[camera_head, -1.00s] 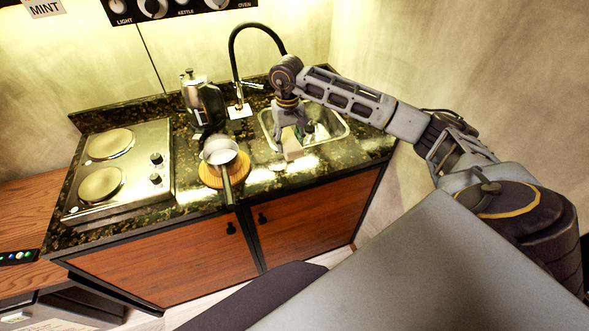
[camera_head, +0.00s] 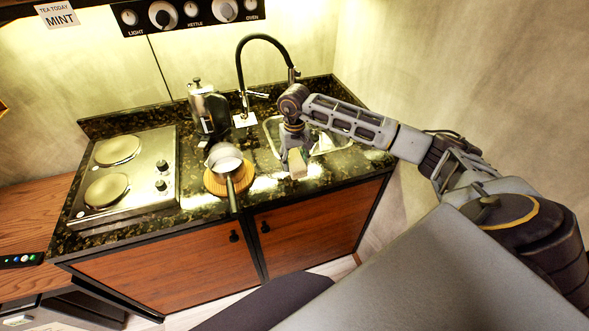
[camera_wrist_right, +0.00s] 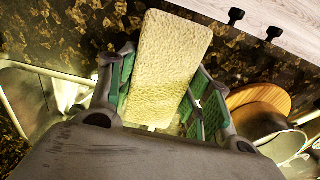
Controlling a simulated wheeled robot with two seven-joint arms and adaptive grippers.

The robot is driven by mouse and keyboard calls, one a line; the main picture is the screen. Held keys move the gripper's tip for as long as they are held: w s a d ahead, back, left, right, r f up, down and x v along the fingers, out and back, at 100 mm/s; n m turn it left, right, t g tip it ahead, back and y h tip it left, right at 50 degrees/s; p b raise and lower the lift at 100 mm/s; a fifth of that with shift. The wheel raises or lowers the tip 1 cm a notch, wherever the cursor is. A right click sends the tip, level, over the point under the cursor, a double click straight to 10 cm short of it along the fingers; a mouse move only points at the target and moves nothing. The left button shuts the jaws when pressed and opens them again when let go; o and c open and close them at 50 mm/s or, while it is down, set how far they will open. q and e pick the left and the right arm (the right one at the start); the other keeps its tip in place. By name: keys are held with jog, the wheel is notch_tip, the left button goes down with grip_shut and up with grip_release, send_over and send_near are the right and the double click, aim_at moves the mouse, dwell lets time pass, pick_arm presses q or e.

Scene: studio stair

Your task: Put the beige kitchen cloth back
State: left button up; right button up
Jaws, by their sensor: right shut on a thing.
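The beige kitchen cloth (camera_head: 298,164) is a small pale folded block at the front edge of the sink in the head view. My right gripper (camera_head: 296,152) is shut on it. In the right wrist view the cloth (camera_wrist_right: 170,58) looks like a rough-textured slab between the green-padded fingers of the right gripper (camera_wrist_right: 160,98), sticking out past the fingertips. I cannot tell whether the cloth touches the counter. My left gripper is not in view.
The steel sink (camera_head: 335,141) with a black tap (camera_head: 240,65) lies behind the gripper. A pan (camera_head: 225,158) on a round wooden board (camera_head: 210,180) stands to the left, its handle pointing forward.

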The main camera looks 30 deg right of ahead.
jog(key=shift+f, duration=0.65)
jog(key=shift+f+p, duration=0.45)
jog(key=shift+f, duration=1.4)
jog(key=shift+f, duration=0.15)
jog(key=o, duration=1.1)
jog(key=shift+c, duration=0.2)
